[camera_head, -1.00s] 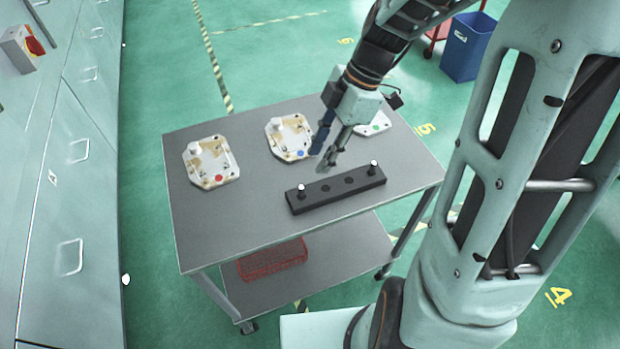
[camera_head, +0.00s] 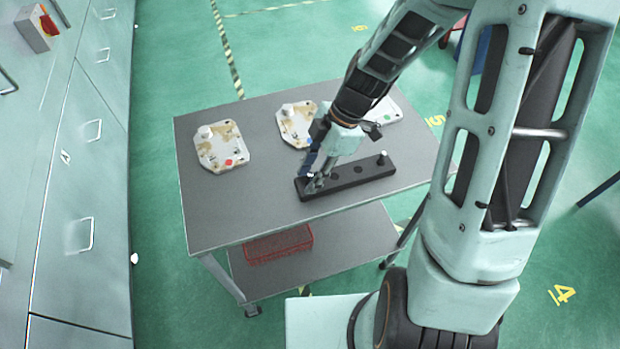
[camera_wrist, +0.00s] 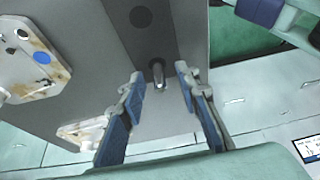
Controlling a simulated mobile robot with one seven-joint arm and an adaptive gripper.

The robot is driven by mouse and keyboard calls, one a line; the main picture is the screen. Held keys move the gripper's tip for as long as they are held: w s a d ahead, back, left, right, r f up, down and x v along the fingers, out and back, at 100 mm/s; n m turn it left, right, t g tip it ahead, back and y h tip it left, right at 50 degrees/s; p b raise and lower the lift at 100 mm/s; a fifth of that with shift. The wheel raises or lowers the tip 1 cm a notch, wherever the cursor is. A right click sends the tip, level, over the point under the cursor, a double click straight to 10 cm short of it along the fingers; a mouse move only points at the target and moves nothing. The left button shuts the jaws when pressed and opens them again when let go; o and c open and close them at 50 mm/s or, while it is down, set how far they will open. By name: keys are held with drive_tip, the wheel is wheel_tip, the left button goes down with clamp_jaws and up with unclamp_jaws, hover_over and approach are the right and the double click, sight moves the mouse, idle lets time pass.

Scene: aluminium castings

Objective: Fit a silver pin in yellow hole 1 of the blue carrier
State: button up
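A black rack (camera_head: 355,175) lies near the front of the grey table, with a silver pin (camera_head: 382,157) upright at its right end. Another silver pin (camera_wrist: 158,76) stands at its left end. My gripper (camera_head: 318,184) is at that left end, fingers pointing down. In the wrist view the gripper (camera_wrist: 159,74) is open, with the pin between its fingertips and gaps showing on both sides. The blue carrier (camera_head: 285,125), a pale plate with a blue dot, lies behind the rack, partly hidden by my arm; it also shows in the wrist view (camera_wrist: 22,75). Its yellow hole numbers are unreadable.
A carrier with a red dot (camera_head: 222,148) lies at the left, and one with a green dot (camera_head: 385,112) at the right behind my arm. A red basket (camera_head: 278,245) is on the lower shelf. The table's front left is clear.

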drive_tip(key=shift+f, duration=0.1)
drive_tip(key=shift+c, duration=0.4)
clamp_jaws()
drive_tip(key=shift+r, duration=0.2)
